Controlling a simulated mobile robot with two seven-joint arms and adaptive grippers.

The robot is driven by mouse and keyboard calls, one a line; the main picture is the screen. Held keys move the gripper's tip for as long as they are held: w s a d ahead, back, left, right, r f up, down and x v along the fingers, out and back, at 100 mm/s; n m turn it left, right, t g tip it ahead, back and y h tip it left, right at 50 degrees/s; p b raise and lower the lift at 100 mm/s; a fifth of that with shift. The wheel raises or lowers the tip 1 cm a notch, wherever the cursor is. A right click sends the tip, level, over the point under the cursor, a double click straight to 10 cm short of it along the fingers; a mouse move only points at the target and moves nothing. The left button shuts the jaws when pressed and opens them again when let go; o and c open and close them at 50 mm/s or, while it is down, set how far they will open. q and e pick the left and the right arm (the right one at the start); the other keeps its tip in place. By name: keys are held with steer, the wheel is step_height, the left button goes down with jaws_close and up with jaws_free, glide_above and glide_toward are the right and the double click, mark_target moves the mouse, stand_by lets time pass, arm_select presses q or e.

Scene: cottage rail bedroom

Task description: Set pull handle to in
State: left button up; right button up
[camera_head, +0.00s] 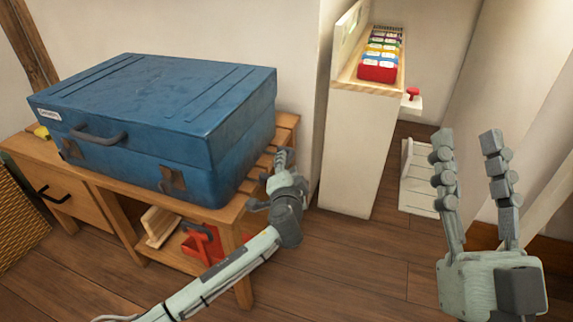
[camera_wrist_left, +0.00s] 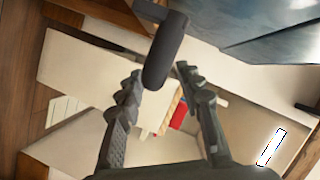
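A blue suitcase (camera_head: 170,110) lies shut on a wooden bench (camera_head: 240,215), with a grey carry handle (camera_head: 100,136) on its front. In the left wrist view, a dark grey rounded bar (camera_wrist_left: 165,52) that looks like a pull handle stands just beyond my left fingertips; what it is fixed to is unclear. My left gripper (camera_head: 268,180) is at the suitcase's right end, above the bench edge. In the left wrist view its fingers (camera_wrist_left: 158,80) are apart with nothing clearly gripped. My right gripper (camera_head: 466,140) is raised at the right, open and empty.
A white cabinet (camera_head: 350,150) with coloured file tabs (camera_head: 380,55) stands right of the bench. A red knob (camera_head: 412,93) sits beside it. A drawer with a black handle (camera_head: 55,195) is at the bench's left. Floor in front is clear.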

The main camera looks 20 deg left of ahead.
arm_select(q)
steer(key=shift+x, duration=0.95)
steer(key=shift+c, duration=0.5)
jaws_close()
